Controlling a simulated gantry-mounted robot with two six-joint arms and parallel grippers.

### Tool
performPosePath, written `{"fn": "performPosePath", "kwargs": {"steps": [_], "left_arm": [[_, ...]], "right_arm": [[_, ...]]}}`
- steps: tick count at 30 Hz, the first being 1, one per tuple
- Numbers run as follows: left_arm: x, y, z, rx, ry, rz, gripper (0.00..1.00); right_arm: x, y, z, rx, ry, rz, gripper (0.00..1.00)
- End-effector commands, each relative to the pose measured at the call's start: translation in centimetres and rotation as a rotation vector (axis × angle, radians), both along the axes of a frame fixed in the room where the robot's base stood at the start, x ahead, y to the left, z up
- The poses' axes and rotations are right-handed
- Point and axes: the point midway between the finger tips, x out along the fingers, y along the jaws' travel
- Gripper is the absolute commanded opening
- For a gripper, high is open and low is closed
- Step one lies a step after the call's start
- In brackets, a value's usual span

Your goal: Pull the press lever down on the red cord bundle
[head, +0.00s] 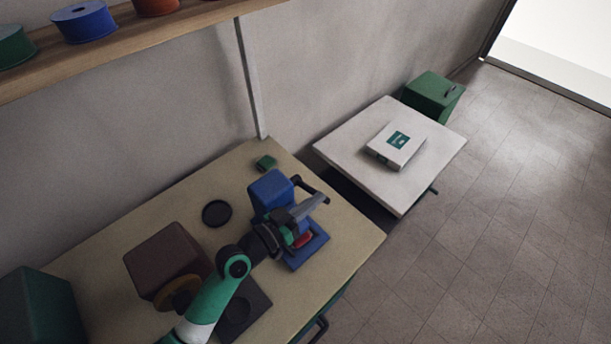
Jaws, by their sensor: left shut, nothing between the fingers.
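The blue press (269,191) stands on the tan workbench, with its flat blue base (308,253) reaching toward the front right. The dark press lever (314,187) extends from the upper part of the press to the right. The red cord bundle (304,241) lies on the base, partly hidden beneath my left gripper and wrist. My left gripper (321,201) is shut and empty, with its tips close to the lever's outer end; I cannot tell whether they touch. My right gripper is not in view.
A brown box (167,259) with a yellowish wheel, a black round dish (216,213) and a small green block (266,162) are on the workbench (350,238). A white table (345,139) with a white box (396,146) stands beyond. A shelf with spools (85,23) hangs upper left.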

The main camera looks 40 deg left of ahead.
Motion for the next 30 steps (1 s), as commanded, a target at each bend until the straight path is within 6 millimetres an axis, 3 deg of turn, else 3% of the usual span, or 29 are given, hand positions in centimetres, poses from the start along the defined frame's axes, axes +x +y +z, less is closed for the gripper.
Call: {"fn": "performPosePath", "kwargs": {"steps": [20,23,29,30], "left_arm": [[-0.5,0.7,-0.3,0.04,-0.002,0.019,0.0],[-0.5,0.8,0.5,0.04,-0.002,0.018,0.0],[-0.6,0.8,4.4,0.041,-0.004,0.007,0.0],[-1.6,1.0,3.5,0.04,0.001,0.007,0.0]], "right_arm": [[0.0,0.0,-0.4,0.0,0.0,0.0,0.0],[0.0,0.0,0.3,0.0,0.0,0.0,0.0],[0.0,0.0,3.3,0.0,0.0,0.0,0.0],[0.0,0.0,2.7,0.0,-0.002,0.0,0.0]]}}
